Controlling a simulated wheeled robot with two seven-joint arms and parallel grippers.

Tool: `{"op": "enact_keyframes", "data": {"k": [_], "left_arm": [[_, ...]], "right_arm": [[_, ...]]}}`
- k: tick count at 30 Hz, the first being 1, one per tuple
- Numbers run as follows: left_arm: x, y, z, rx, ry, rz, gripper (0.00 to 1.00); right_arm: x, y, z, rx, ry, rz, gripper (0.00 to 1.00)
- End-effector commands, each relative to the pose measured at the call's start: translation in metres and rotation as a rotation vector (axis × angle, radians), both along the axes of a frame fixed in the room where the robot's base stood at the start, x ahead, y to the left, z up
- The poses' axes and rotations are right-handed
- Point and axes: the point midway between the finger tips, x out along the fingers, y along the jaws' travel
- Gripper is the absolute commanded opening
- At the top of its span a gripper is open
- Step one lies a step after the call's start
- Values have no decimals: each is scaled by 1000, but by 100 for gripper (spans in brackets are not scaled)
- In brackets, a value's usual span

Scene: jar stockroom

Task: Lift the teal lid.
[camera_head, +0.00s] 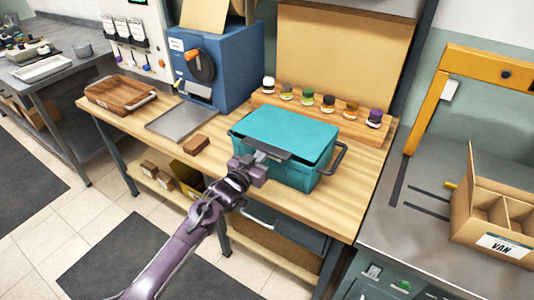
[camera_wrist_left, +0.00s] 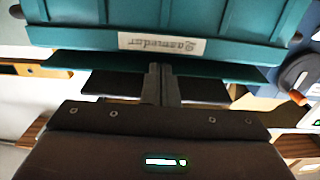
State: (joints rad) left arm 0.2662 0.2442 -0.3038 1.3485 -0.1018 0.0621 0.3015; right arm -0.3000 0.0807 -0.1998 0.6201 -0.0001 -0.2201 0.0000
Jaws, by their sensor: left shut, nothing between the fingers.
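The teal lid (camera_head: 288,130) lies on top of a teal box (camera_head: 300,177) on the wooden workbench. A dark part shows at the lid's front edge, partly hidden by my gripper. My left gripper (camera_head: 270,152) is at this front edge, shut with nothing between its fingers. In the left wrist view, the shut fingers (camera_wrist_left: 160,84) point at the teal edge of the lid (camera_wrist_left: 75,63), with the ribbed box wall (camera_wrist_left: 80,15) and its label beyond. I cannot tell whether the fingers touch the lid. My right gripper is not in view.
Several small jars (camera_head: 307,97) stand on a wooden riser behind the box. A metal tray (camera_head: 182,122), a brown block (camera_head: 196,145) and a wooden tray (camera_head: 120,95) lie to the left. A blue machine (camera_head: 215,65) stands behind them. A cardboard box (camera_head: 490,215) is at the right.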

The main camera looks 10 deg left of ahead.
Motion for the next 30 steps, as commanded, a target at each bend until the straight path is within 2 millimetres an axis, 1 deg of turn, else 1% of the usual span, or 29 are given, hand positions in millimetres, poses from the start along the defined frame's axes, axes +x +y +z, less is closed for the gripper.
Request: {"op": "enact_keyframes", "data": {"k": [1, 12, 24, 30], "left_arm": [[1, 0, 8, 0, -1, 0, 0], [4, -2, 32, -1, -2, -1, 0], [4, -2, 33, -1, -2, 0, 0], [7, -3, 43, -1, -2, 0, 0]], "right_arm": [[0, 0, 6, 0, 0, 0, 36], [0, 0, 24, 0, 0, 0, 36], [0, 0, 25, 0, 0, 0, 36], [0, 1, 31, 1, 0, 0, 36]]}}
